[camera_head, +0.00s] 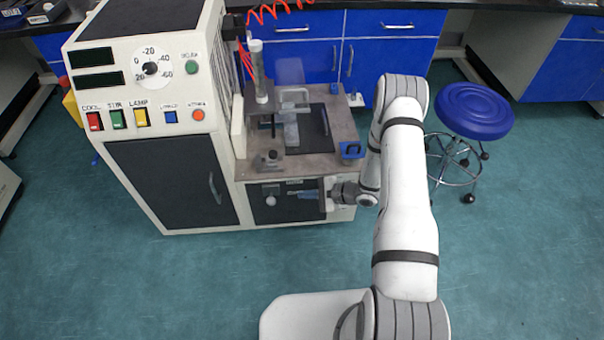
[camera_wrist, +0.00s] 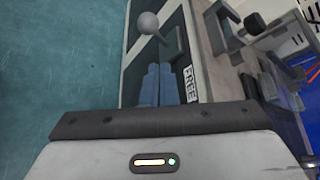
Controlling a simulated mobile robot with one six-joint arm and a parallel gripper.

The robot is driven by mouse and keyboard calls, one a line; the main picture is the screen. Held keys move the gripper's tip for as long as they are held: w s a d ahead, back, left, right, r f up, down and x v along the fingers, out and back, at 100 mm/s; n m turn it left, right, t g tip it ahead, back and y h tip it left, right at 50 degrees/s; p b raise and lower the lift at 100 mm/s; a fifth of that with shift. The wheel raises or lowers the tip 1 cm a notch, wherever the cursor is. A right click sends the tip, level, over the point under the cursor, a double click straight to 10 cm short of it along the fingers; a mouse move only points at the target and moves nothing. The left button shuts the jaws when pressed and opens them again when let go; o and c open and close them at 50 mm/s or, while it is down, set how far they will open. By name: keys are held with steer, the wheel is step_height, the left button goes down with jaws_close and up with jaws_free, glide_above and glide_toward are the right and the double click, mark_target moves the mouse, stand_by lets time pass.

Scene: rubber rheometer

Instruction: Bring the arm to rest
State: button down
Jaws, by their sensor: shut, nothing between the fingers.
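My gripper (camera_head: 306,195) is at the front of the rheometer's bench part, below the table top and pointing left in the head view. In the wrist view its two blue fingers (camera_wrist: 157,86) lie side by side, shut with nothing between them. A round knob on a stem (camera_wrist: 149,23) shows just beyond the fingertips in the wrist view. In the head view this knob (camera_head: 271,200) sits on the dark front panel, left of the fingers and apart from them. The white rheometer cabinet (camera_head: 160,217) stands to the left.
The machine's table top (camera_head: 335,165) carries a small clamp-like fixture (camera_head: 270,160) and a blue-framed block (camera_head: 351,151). A blue stool (camera_head: 475,110) stands right of my arm. Blue drawers (camera_head: 390,45) line the back. The green floor (camera_head: 500,270) is clear at front right.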

steer(key=w+d+r+n+t+h+p, duration=0.25)
steer(key=w+d+r+h, duration=0.25)
steer(key=r, duration=0.7)
steer(key=w+d+r+n+t+h+p, duration=0.1)
steer(key=w+d+r+n+h+p, duration=0.25)
steer(key=r, duration=0.95)
steer(key=s+d+r+n+h+p, duration=0.1)
steer(key=s+d+r+h+p, duration=0.15)
steer(key=r, duration=0.55)
steer(key=s+d+r+h+p, duration=0.2)
steer(key=s+d+r, duration=0.1)
steer(key=r, duration=0.4)
steer(key=s+a+r+n+g+p, duration=0.2)
steer(key=s+r+n+p, duration=0.1)
steer(key=s+r, duration=0.6)
steer(key=s+a+r+n+g+p, duration=0.2)
steer(key=s+r, duration=0.7)
steer(key=s, duration=0.8)
steer(key=shift+s+a+n+g+p, duration=0.2)
steer(key=shift+a+n+g+p, duration=0.2)
steer(key=shift+n+g+p, duration=0.4)
